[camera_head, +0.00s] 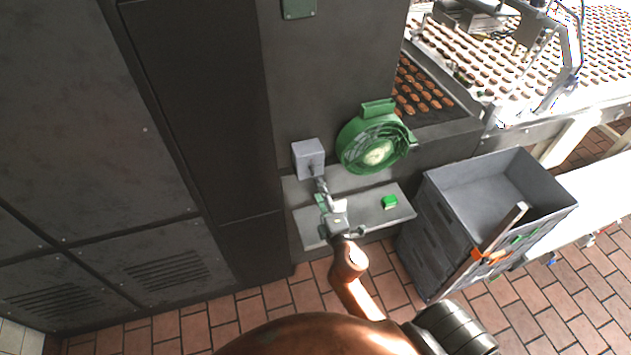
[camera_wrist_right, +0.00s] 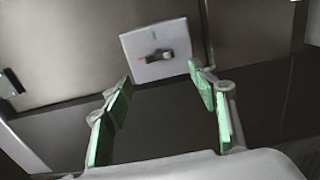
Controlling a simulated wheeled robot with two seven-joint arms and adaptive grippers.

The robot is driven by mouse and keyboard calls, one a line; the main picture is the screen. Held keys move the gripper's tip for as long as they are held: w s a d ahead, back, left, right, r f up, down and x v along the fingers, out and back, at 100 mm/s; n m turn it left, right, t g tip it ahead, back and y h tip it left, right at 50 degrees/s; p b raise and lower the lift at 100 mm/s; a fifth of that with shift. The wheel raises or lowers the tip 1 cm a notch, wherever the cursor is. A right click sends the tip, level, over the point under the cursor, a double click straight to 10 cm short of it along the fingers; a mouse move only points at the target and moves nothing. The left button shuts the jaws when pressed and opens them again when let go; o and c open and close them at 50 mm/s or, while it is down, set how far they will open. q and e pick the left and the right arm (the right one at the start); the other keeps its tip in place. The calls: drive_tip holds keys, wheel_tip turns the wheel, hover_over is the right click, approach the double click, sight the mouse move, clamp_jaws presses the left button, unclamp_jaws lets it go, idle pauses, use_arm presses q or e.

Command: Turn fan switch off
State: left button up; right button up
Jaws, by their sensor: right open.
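The fan (camera_head: 376,146) is green and round and stands on a grey ledge against the dark machine. The fan switch is a grey box (camera_head: 308,158) on the machine wall, left of the fan. In the right wrist view the switch box (camera_wrist_right: 159,42) shows a dark knob (camera_wrist_right: 154,56) with a reddish tip, lying roughly level. My right gripper (camera_head: 321,192) is just below and in front of the box in the head view. In the wrist view its green-padded fingers (camera_wrist_right: 160,95) are apart and empty, with the box beyond them. My left gripper is not in view.
A green block (camera_head: 389,202) lies on the grey ledge (camera_head: 408,213). Grey stacked crates (camera_head: 437,237) stand to the right, with a long bar leaning there. Conveyors with cookies (camera_head: 470,55) run behind. Tall dark cabinets (camera_head: 75,120) fill the left.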

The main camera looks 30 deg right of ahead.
drive_tip(key=v, duration=0.5)
idle(0.4)
drive_tip(key=s+a+f+m+g+y+b, duration=0.1)
drive_tip(key=s+f+m+g, duration=0.2)
drive_tip(key=f, duration=1.3)
drive_tip(key=s+f+m+g+y+b, duration=0.1)
drive_tip(key=s+f+g, duration=0.25)
drive_tip(key=f, duration=1.25)
drive_tip(key=s+a+f+m+g+y+b, duration=0.1)
drive_tip(key=s+f+m+g, duration=0.3)
drive_tip(key=f, duration=1.2)
drive_tip(key=s+f+m+g, duration=0.2)
drive_tip(key=s+f, duration=0.6)
drive_tip(key=s, duration=0.3)
drive_tip(key=s+f+m+g+b, duration=0.1)
drive_tip(key=s+f+m+g, duration=0.1)
drive_tip(key=s+f, duration=0.5)
drive_tip(key=s+d+f+m+g+y+b, duration=0.1)
drive_tip(key=s+f, duration=0.7)
drive_tip(key=s, duration=0.9)
drive_tip(key=shift+s+f+m+g, duration=0.2)
drive_tip(key=shift+f+m+g, duration=0.1)
drive_tip(key=shift+m+g, duration=0.2)
